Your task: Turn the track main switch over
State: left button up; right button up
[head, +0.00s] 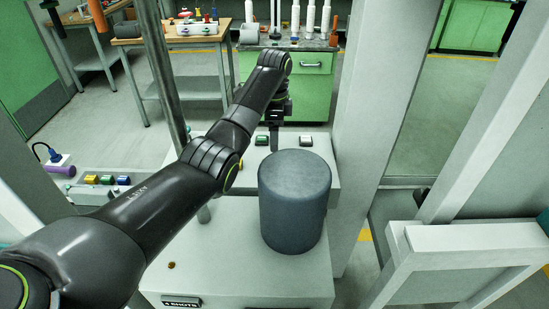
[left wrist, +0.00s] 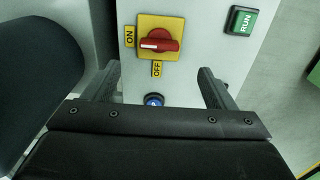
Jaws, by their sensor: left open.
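The main switch is a red rotary knob (left wrist: 158,44) on a yellow plate (left wrist: 172,24), fixed to a pale panel, in the left wrist view. Its white mark points left, towards the ON label (left wrist: 130,36). The OFF label (left wrist: 157,69) is below the knob. My left gripper (left wrist: 159,72) is open and empty, its fingertips apart on either side, a little below the knob in the picture. In the head view my left gripper (head: 275,130) is over the pale box; the switch is hidden there. My right gripper is not in view.
A green RUN button (left wrist: 242,20) is right of the switch and a blue round button (left wrist: 154,100) is below it. A dark cylinder (head: 295,200) stands beside my left arm. A pale post (head: 370,120) rises to the right.

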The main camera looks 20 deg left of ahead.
pick_arm(q)
notch_tip(320, 180, down, 7)
jog(key=shift+s+f+p, duration=0.1)
jog(key=shift+f+p, duration=0.1)
jog(key=shift+p, duration=0.25)
jog(key=shift+f, duration=0.6)
jog(key=c, duration=1)
